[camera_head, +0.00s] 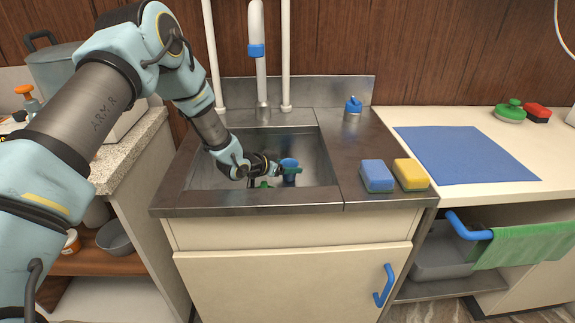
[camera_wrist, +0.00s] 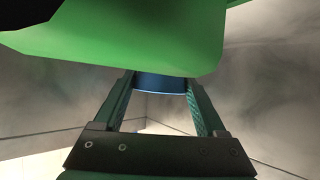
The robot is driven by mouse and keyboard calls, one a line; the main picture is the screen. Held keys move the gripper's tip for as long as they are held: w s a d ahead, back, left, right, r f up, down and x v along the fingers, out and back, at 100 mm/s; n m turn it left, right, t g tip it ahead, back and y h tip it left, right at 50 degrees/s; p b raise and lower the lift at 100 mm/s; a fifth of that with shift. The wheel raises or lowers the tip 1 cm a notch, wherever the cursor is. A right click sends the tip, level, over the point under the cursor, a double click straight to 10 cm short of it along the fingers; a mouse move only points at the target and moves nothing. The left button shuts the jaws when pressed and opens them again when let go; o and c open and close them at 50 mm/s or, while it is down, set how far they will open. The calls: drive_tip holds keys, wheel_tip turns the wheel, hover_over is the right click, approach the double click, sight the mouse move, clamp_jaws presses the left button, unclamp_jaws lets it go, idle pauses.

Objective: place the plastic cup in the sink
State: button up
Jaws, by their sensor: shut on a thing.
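The blue plastic cup (camera_head: 289,164) is inside the sink (camera_head: 207,174), toward the right of the basin. My gripper (camera_head: 287,171) reaches down into the basin from the left and is shut on the cup. In the wrist view, the cup (camera_wrist: 160,83) shows as a dark blue band between the two green fingers of my gripper (camera_wrist: 161,88). Its upper part is hidden there by a large bright green thing (camera_wrist: 120,40). I cannot tell whether the cup touches the basin floor.
A small green thing (camera_head: 263,184) shows in the basin near my gripper. The white tap (camera_head: 259,55) rises behind the sink. A blue sponge (camera_head: 377,176) and a yellow sponge (camera_head: 410,174) lie right of it.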

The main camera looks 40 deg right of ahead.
drive_tip(key=shift+f, duration=0.2)
drive_tip(key=o, duration=1.3)
drive_tip(key=shift+r, duration=0.1)
drive_tip(key=shift+r, duration=0.2)
drive_tip(key=b+v, duration=0.2)
drive_tip(key=v, duration=1)
